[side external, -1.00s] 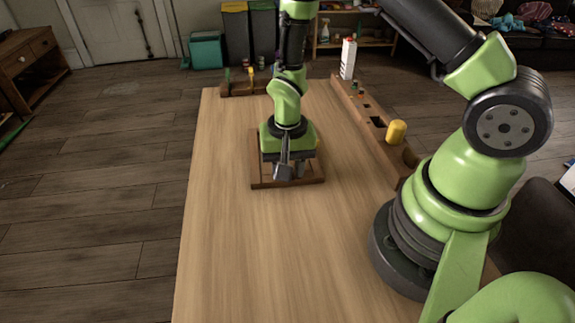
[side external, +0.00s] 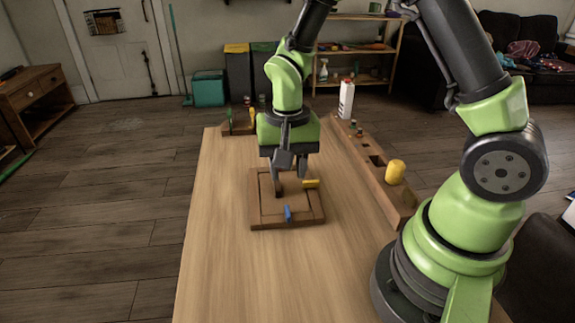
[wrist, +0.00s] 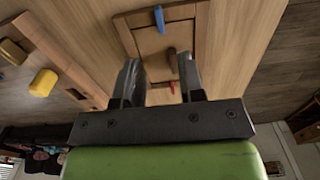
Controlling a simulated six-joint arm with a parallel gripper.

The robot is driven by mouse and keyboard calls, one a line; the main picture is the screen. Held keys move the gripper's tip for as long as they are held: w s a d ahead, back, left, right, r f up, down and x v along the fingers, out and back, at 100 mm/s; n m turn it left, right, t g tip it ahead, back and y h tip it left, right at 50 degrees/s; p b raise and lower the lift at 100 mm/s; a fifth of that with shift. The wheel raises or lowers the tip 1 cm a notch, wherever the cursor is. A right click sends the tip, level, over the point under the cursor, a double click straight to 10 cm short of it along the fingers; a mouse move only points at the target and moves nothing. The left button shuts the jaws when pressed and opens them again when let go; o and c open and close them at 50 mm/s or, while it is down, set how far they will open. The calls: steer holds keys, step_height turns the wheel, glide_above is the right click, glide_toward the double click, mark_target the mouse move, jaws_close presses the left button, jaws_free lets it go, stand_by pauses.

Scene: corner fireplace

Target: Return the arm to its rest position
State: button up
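My gripper (side external: 292,170) hangs over the wooden board (side external: 258,222), pointing down. In the wrist view my gripper (wrist: 160,68) has its two fingers apart, with nothing held between them. The board (wrist: 140,44) is a framed wooden panel lying on the table. It carries a blue piece (side external: 288,214), a yellow piece (side external: 311,184) and a dark brown peg (side external: 278,190). The wrist view shows the blue piece (wrist: 159,18), the brown peg (wrist: 172,60) and a small red piece (wrist: 166,90) near the fingers.
A long wooden rack (side external: 385,190) with a yellow cylinder (side external: 395,171) runs along the table's right side. A white bottle (side external: 346,98) stands at the back right. A small wooden holder (side external: 238,127) sits at the back left. The front of the table (side external: 270,280) is clear.

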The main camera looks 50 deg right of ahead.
steer(key=s+a+r+n+t+y, duration=0.1)
steer(key=s+r+n+t, duration=0.1)
steer(key=s+r, duration=0.4)
steer(key=s+a+r+n+t+y, duration=0.1)
steer(key=s+r+n+t, duration=0.2)
steer(key=r, duration=1)
steer(key=s+t, duration=0.2)
steer(key=s, duration=0.2)
steer(key=shift+a, duration=0.35)
steer(key=shift+s+r, duration=0.1)
